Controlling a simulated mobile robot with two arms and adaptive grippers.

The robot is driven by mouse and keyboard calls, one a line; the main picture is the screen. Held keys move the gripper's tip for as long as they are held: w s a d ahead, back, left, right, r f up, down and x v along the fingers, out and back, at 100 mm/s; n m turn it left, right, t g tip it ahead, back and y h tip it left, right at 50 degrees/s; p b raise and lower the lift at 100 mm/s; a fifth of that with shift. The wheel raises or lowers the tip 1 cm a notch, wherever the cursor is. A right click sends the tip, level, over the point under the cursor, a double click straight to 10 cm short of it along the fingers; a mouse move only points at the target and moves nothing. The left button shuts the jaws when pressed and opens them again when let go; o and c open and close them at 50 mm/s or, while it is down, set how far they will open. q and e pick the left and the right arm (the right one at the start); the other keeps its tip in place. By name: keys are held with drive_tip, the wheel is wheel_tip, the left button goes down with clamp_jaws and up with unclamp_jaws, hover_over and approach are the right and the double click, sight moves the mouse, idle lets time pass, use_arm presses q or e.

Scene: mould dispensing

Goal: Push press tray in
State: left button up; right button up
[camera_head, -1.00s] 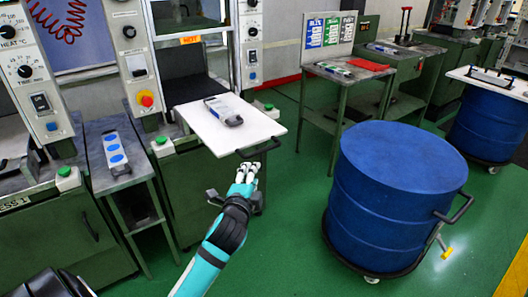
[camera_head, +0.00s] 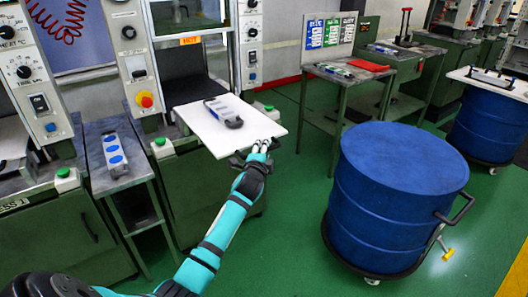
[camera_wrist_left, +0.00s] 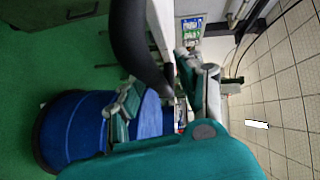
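The white press tray (camera_head: 200,136) sticks out of the middle press, with a grey mould (camera_head: 222,110) with a dark handle lying on it. The tray's black handle (camera_head: 240,158) is at its front edge, partly hidden by my left gripper (camera_head: 262,146). In the left wrist view the black handle (camera_wrist_left: 138,48) looms close to the camera, and its far part runs towards the gap between my left fingers (camera_wrist_left: 160,92). These fingers stand apart; contact with the handle cannot be told. My right gripper is not in view.
A large blue drum (camera_head: 395,200) on a wheeled base stands to the right. A narrow side table (camera_head: 120,165) with a blue-dotted mould (camera_head: 115,153) is left of the tray. A green work table (camera_head: 340,80) stands behind. Green floor lies open between press and drum.

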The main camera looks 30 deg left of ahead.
use_arm(q)
drive_tip(key=shift+f, duration=0.1)
clamp_jaws()
idle(0.4)
